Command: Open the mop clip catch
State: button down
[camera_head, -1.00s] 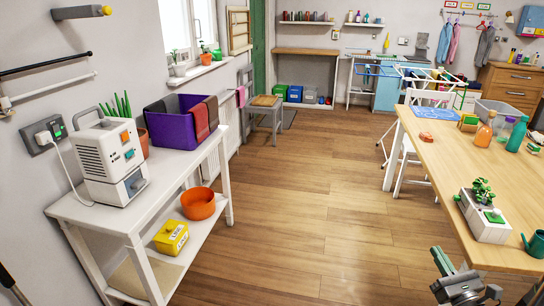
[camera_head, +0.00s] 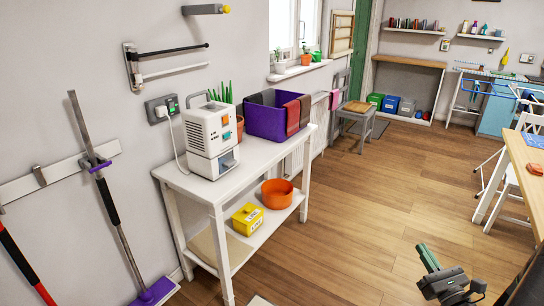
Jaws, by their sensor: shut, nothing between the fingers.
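A mop with a grey and black handle (camera_head: 108,200) and a purple head (camera_head: 155,291) leans nearly upright against the left wall. A clip (camera_head: 96,164) on a pale wall rail (camera_head: 50,178) holds its handle. The clip's catch is too small to tell whether it is open or shut. My gripper (camera_head: 424,251) is at the lower right, shut and empty, far from the mop and its clip.
A white side table (camera_head: 178,179) with a white machine (camera_head: 211,138) and a purple bin (camera_head: 265,121) stands right of the mop. A red and black handle (camera_head: 22,262) is at the far left. The wooden floor at centre right is clear.

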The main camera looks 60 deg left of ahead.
aim_at(92, 171)
jog(key=k+j+u, duration=0.2)
jog(key=j+u, duration=0.75)
jog(key=j, duration=0.2)
jog(key=j+u, duration=0.5)
jog(key=j, duration=0.85)
jog(key=i, duration=0.05)
